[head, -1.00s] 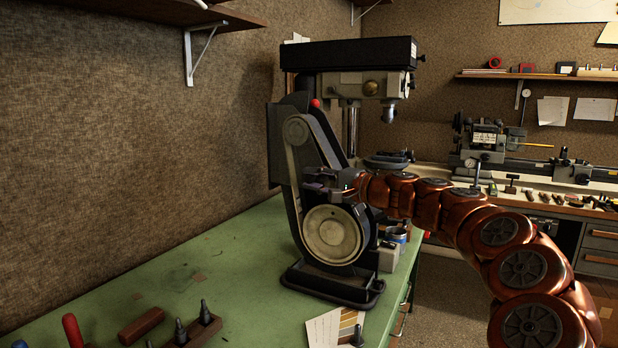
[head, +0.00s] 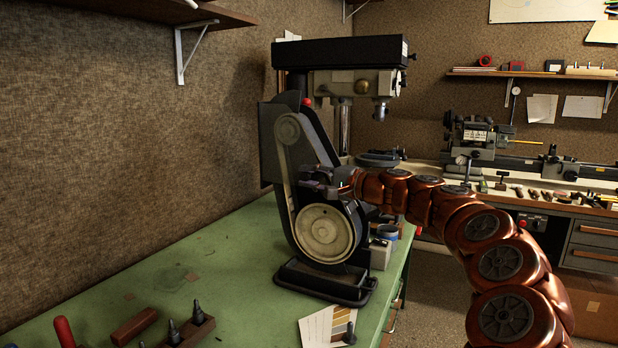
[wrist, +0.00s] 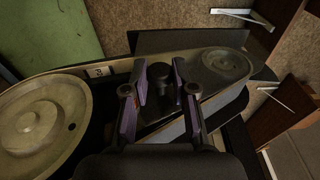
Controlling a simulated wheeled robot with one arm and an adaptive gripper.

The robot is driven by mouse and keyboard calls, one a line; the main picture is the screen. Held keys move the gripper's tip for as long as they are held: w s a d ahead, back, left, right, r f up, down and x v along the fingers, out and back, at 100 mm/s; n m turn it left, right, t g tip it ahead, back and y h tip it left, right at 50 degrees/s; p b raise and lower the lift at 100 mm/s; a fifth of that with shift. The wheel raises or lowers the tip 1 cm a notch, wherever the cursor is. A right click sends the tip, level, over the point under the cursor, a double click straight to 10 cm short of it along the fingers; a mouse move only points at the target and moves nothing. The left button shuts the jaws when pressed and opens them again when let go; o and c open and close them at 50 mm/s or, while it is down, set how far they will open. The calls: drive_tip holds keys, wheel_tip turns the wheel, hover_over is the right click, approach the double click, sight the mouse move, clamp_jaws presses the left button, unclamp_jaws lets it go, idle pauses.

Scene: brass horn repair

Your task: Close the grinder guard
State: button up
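The belt grinder (head: 333,288) stands on the green bench, with a large pale wheel (head: 325,233) low on its side. The wheel also shows at left in the wrist view (wrist: 38,118). A dark guard-like cover (wrist: 205,75) lies along the belt and upper pulley; I cannot tell its exact outline or whether it is fully closed. A black knob (wrist: 160,74) stands up from it. My gripper (head: 325,188) is at the grinder's side, above the wheel. In the wrist view its purple-padded fingers (wrist: 160,82) straddle the knob; whether they press on it is unclear.
A drill press (head: 350,85) stands just behind the grinder. Wooden blocks with tools (head: 187,330) and a colour card (head: 328,327) lie on the front of the green bench (head: 220,270). The bench left of the grinder is mostly clear.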

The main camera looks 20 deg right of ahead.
drive_tip(key=shift+o, duration=0.9)
drive_tip(key=shift+d, duration=0.35)
drive_tip(key=shift+o, duration=1.3)
drive_tip(key=shift+a, duration=0.2)
drive_tip(key=v, duration=1.2)
